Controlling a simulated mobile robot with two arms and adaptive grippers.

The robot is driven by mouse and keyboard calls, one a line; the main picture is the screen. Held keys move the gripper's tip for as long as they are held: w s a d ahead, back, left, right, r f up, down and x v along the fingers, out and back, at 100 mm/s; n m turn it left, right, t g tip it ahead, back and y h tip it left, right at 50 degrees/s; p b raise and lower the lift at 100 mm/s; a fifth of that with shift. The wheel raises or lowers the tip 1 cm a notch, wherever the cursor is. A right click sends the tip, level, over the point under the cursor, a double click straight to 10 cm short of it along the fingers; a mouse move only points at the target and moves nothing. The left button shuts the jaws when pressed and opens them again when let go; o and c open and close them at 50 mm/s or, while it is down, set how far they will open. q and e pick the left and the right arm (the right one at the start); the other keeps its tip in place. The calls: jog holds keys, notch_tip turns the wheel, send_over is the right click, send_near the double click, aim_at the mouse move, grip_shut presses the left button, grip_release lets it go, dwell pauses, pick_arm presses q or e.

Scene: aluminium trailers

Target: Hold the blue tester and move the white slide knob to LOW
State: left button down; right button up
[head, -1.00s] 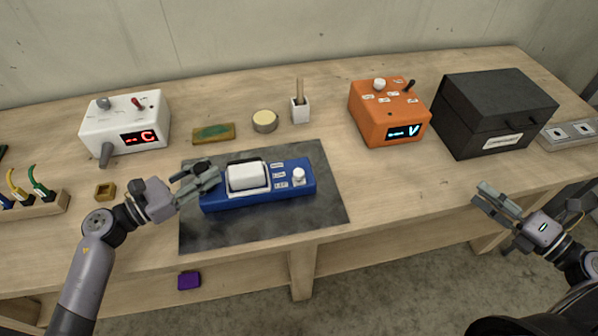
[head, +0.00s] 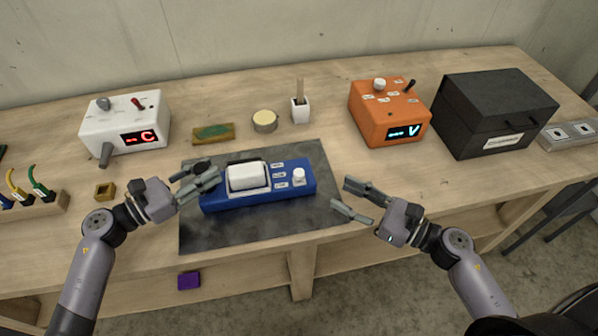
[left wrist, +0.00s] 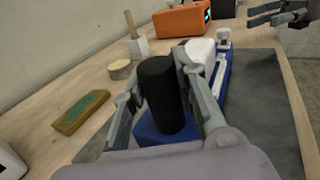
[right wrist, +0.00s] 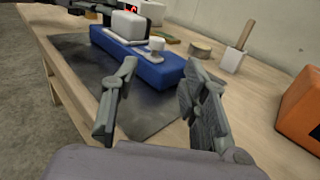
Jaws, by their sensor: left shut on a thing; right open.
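The blue tester (head: 240,202) lies on the dark grey mat (head: 215,232), with a large white block on top. Its white slide knob (head: 299,177) is near the right end, beside several small labels too small to read; it also shows in the right wrist view (right wrist: 156,44). My left gripper (head: 203,178) is shut on the tester's black upright handle (left wrist: 162,95) at the left end. My right gripper (head: 341,194) is open and empty, to the right of the tester, its fingers pointing toward the knob but apart from it.
Behind the mat are a green-topped block (head: 214,132), a round tan disc (head: 265,121) and a white brush holder (head: 300,112). A white box (head: 125,122), orange box (head: 390,112) and black case (head: 497,112) stand further off. The bench front right is clear.

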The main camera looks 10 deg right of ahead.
aim_at(299, 172)
jog(key=shift+w+a, duration=0.1)
jog(key=shift+a, duration=0.35)
jog(key=x, duration=1.1)
jog(key=shift+w+a, duration=0.15)
jog(key=shift+w, duration=0.05)
grip_shut()
